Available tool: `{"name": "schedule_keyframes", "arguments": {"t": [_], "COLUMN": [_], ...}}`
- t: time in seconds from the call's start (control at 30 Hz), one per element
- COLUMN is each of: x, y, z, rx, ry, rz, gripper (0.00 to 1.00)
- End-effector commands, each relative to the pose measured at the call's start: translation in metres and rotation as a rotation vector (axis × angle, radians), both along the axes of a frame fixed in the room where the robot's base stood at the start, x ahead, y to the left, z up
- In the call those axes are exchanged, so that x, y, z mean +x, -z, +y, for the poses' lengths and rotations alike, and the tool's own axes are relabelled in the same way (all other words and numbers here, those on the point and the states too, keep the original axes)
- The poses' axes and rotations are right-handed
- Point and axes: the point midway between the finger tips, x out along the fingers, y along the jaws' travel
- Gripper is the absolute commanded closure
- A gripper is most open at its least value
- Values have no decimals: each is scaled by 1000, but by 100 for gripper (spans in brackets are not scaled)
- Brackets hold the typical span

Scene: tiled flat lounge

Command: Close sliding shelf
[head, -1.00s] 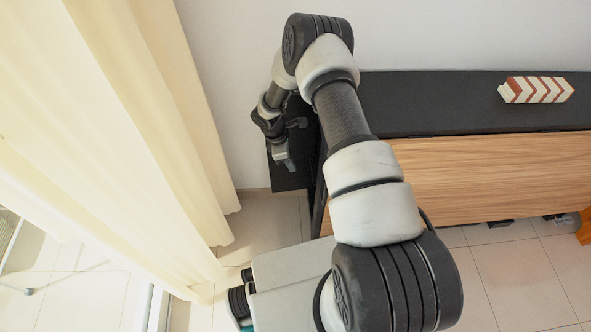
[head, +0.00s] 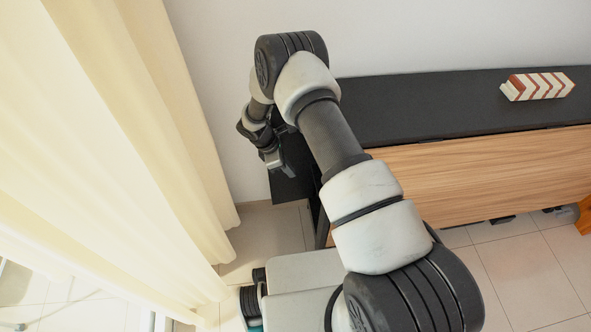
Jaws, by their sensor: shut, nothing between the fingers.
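A long low cabinet has a black top (head: 430,103) and a wood-grain front (head: 480,172). A black shelf panel (head: 287,189) sticks out from the cabinet's left end, below the level of the top. My gripper (head: 275,160) is at the left end of the cabinet, over or against this black panel. Its fingers look close together and empty. Whether they touch the panel cannot be told, and my arm hides part of the cabinet's left end.
A cream curtain (head: 130,130) hangs along the left, close to my gripper. A red and white patterned block (head: 537,86) lies on the cabinet top. Tiled floor (head: 262,240) is clear between curtain and cabinet. A white wall (head: 400,35) stands behind.

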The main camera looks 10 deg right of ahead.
Motion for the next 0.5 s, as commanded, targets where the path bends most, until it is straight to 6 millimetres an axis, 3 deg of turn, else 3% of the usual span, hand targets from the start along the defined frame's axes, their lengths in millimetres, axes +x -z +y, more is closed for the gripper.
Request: {"name": "schedule_keyframes", "arguments": {"t": [0.1, 0.33, 0.5], "x": [-1, -1, 0], "y": [29, 73, 69], "z": [-11, -29, -55], "rx": [-1, 0, 0], "ry": [1, 1, 2], "rz": [3, 1, -1], "gripper": [100, 100, 100]}}
